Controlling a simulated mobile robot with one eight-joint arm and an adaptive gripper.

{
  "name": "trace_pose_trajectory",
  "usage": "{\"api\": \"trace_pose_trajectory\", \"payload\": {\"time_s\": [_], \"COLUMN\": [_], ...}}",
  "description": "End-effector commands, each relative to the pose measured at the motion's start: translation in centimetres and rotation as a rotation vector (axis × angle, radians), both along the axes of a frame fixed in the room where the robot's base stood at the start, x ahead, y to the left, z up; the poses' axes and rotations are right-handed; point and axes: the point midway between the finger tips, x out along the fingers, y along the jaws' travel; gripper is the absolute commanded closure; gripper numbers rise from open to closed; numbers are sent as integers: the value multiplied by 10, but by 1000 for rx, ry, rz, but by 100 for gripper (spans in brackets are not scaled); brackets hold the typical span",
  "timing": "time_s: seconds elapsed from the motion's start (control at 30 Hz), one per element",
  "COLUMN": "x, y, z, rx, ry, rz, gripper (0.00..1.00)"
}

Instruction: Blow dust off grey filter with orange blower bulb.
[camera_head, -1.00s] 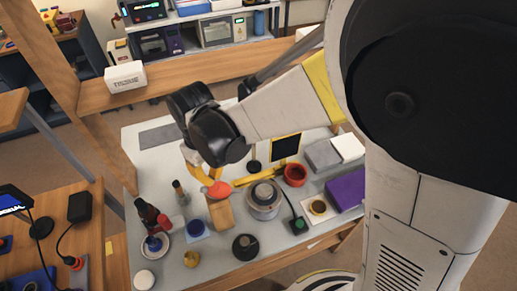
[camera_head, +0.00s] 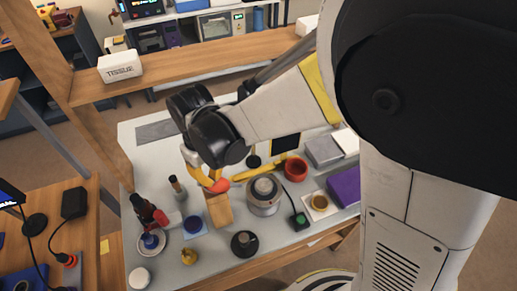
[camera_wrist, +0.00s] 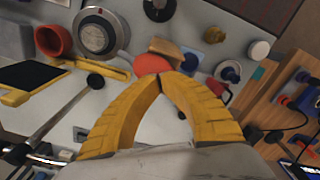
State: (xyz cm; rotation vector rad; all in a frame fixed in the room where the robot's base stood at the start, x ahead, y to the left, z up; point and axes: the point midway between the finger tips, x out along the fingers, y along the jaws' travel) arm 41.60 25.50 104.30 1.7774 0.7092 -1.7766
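The orange blower bulb (camera_head: 221,186) rests at the top of a wooden block (camera_head: 219,210) on the white bench. It also shows in the wrist view (camera_wrist: 152,64), just beyond my fingertips and partly covered by them. My gripper (camera_head: 212,186) points down at the bulb from the upper left. In the wrist view its yellow fingers (camera_wrist: 160,78) come together at the tips, with no clear gap and nothing visible between them. I cannot tell whether the tips touch the bulb. I cannot pick out the grey filter with certainty among the small round parts.
A tissue box (camera_head: 120,67) sits on the back shelf.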

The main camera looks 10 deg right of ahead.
Motion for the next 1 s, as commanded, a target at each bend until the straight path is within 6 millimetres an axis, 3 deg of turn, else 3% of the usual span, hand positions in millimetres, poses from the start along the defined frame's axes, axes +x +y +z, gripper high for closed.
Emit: {"api": "trace_pose_trajectory", "payload": {"time_s": [0.13, 0.43, 1.0], "x": [0, 0, 0], "y": [0, 0, 0], "z": [-8, -3, 42], "rx": [0, -1, 0], "ry": [0, 1, 0], "rz": [0, 0, 0], "gripper": [100, 100, 100]}}
